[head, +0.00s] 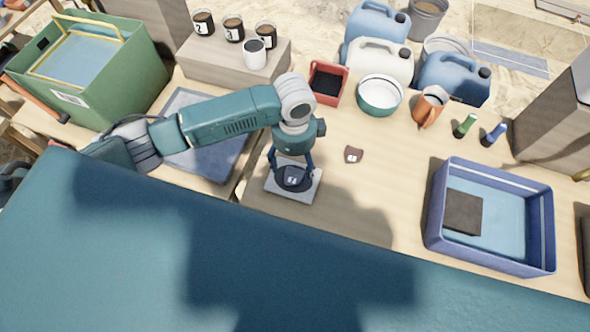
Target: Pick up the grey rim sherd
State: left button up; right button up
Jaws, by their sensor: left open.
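A dark grey piece with a small white label, seemingly the grey rim sherd (292,181), lies on a white square stand (295,196) that looks like a scale. My left gripper (292,174) points down over it from behind. Its fingers are open, one at each side of the grey piece; I cannot tell whether they touch it. A smaller brown sherd (353,155) with a white label lies on the table to the right. My right gripper is not in view.
A blue tray (437,240) with a dark square pad stands at the right. A red bin (328,84), a white-and-green bowl (380,94), an orange jug (430,105) and two small bottles line the back. A green crate (110,100) stands at the left. The table around the brown sherd is clear.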

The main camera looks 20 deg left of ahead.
aim_at(293, 177)
pick_arm(q)
jog(key=shift+s+f, duration=0.15)
jog(key=shift+f, duration=1)
jog(key=f, duration=0.1)
jog(key=f+p, duration=0.1)
jog(key=f, duration=0.3)
jog(key=shift+w+a, duration=0.25)
jog(key=shift+c, duration=0.8)
jog(key=c, duration=1.2)
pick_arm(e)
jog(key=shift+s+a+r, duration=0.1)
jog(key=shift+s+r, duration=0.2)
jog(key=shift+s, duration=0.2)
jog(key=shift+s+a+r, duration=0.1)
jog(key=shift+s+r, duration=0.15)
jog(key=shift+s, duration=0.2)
